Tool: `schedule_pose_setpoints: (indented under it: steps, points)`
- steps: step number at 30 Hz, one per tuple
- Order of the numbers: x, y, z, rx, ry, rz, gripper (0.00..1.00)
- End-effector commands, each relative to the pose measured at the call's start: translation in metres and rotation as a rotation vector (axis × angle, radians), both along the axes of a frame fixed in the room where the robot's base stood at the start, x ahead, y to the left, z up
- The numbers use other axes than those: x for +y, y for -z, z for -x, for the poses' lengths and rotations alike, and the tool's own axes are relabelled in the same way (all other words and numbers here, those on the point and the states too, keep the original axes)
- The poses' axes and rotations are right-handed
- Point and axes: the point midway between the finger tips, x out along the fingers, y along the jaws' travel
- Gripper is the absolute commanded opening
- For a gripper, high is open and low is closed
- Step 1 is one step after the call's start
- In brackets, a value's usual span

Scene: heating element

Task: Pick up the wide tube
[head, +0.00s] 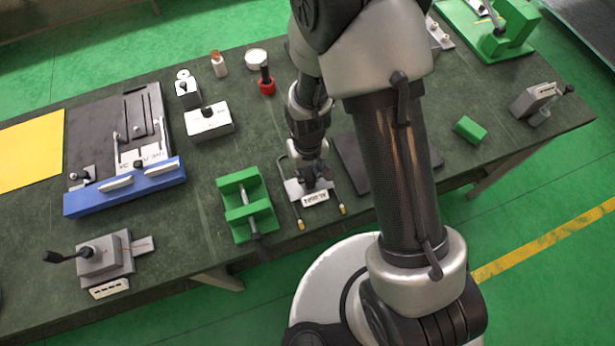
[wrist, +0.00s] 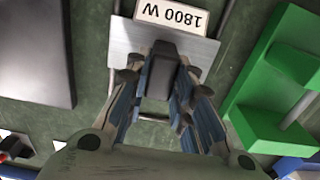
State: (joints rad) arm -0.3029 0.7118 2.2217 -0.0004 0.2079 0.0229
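The wide tube seems to be the thin U-shaped rod with yellow ends (head: 300,224), carried on a metal plate labelled "1800 W" near the table's front edge. In the wrist view the label (wrist: 172,15) and plate (wrist: 125,38) lie just beyond my fingers. A dark upright block (wrist: 163,62) stands on the plate. My gripper (head: 312,180) is over the plate, pointing down. In the wrist view its fingers (wrist: 166,88) are apart, on either side of the dark block. I cannot tell whether they touch it. The fingers hide part of the plate and rod.
A green fixture (head: 240,220) stands close to the left of the plate. A dark flat slab (head: 350,160) lies close on its right. A red-based item (head: 266,82) and white-topped blocks (head: 209,121) are farther back. A small green block (head: 469,130) lies right.

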Motion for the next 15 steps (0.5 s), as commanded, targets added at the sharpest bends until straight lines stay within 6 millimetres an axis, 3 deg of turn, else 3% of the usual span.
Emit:
schedule_pose_setpoints:
  steps: [8,15]
  points:
    - [0.0000,-0.0001,0.0000,0.000,0.000,0.000,0.01]
    - [0.0000,-0.0001,0.0000,0.000,0.000,0.000,0.00]
